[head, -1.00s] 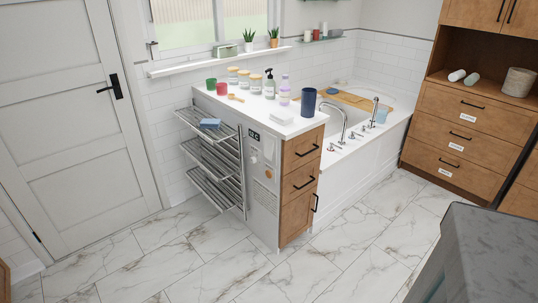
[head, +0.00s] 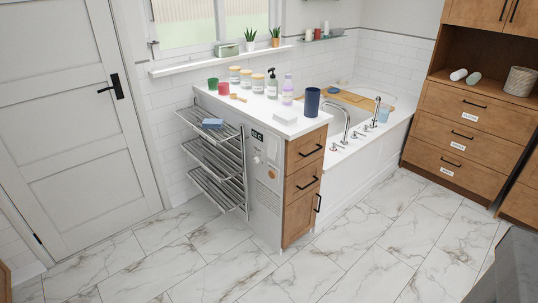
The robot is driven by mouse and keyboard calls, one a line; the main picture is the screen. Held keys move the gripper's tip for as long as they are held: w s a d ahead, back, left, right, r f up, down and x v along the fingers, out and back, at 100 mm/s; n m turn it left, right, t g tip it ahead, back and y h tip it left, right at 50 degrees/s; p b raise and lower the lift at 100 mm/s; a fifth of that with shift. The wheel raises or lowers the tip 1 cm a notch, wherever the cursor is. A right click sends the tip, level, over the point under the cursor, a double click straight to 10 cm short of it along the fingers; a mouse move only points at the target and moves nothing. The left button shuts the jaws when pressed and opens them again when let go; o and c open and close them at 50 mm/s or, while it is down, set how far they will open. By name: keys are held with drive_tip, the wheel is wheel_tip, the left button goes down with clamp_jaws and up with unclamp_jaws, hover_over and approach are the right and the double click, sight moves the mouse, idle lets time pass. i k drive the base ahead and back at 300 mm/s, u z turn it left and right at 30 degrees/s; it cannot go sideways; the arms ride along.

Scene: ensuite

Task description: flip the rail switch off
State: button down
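The chrome towel rail (head: 217,160) has several slatted shelves and is fixed to the left of the white end panel (head: 262,210) of the counter. On that panel are a small dark display (head: 257,135), a small pale round fitting (head: 257,159) and a small orange spot (head: 271,174) below it to the right. These are too small to tell which is the rail switch or how it is set. My gripper is not in view.
Marble floor (head: 205,265) lies clear before the panel. Wooden drawers (head: 303,183) adjoin its right side. A blue folded cloth (head: 212,123) lies on the top rail shelf. A white door (head: 75,130) stands left. A grey block (head: 512,275) fills the lower right corner.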

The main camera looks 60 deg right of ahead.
sight(271, 152)
drive_tip(key=u, duration=0.05)
drive_tip(key=i, duration=1)
drive_tip(key=z, duration=0.05)
